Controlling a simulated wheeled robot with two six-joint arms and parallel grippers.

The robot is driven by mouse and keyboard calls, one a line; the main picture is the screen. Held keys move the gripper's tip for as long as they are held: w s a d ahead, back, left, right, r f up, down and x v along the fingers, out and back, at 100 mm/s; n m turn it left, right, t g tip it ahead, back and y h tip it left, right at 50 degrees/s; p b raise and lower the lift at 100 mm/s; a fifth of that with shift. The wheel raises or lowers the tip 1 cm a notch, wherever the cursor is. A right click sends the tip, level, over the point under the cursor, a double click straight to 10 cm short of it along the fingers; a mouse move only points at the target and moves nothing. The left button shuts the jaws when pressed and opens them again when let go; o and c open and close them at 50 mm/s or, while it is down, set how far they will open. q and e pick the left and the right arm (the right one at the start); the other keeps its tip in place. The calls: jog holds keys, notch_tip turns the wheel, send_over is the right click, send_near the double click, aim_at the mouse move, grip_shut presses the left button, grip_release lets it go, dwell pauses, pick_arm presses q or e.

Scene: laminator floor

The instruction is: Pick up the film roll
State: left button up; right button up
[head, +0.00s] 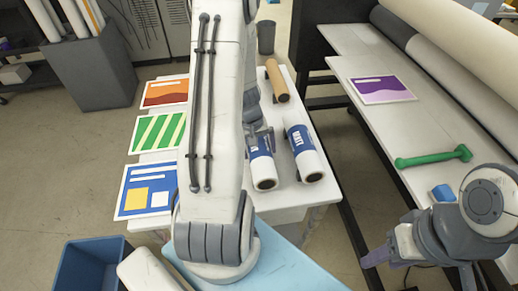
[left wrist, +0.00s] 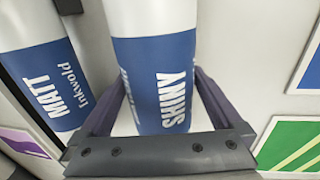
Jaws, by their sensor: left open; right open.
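Two white film rolls with blue labels lie side by side on the white table (head: 290,213). The left one, marked SHINY (head: 264,172), is partly hidden by my left arm. The right one is the MATT roll (head: 304,152). In the left wrist view the SHINY roll (left wrist: 160,85) runs between the two dark fingers of my left gripper (left wrist: 160,100), which is open with one finger on each side. The MATT roll (left wrist: 45,85) lies outside the fingers. In the head view my left gripper (head: 260,138) is at the SHINY roll. My right gripper (head: 376,257) is open and empty at lower right.
A brown cardboard tube (head: 277,80) lies behind the rolls. Orange (head: 165,92), green (head: 157,132) and blue (head: 148,190) prints lie along the left. The long bench at right holds a purple print (head: 383,90) and a green-handled tool (head: 433,157). A blue bin (head: 90,268) stands at lower left.

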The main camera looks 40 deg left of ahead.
pick_arm(q)
grip_shut()
jog(key=shift+r, duration=0.1)
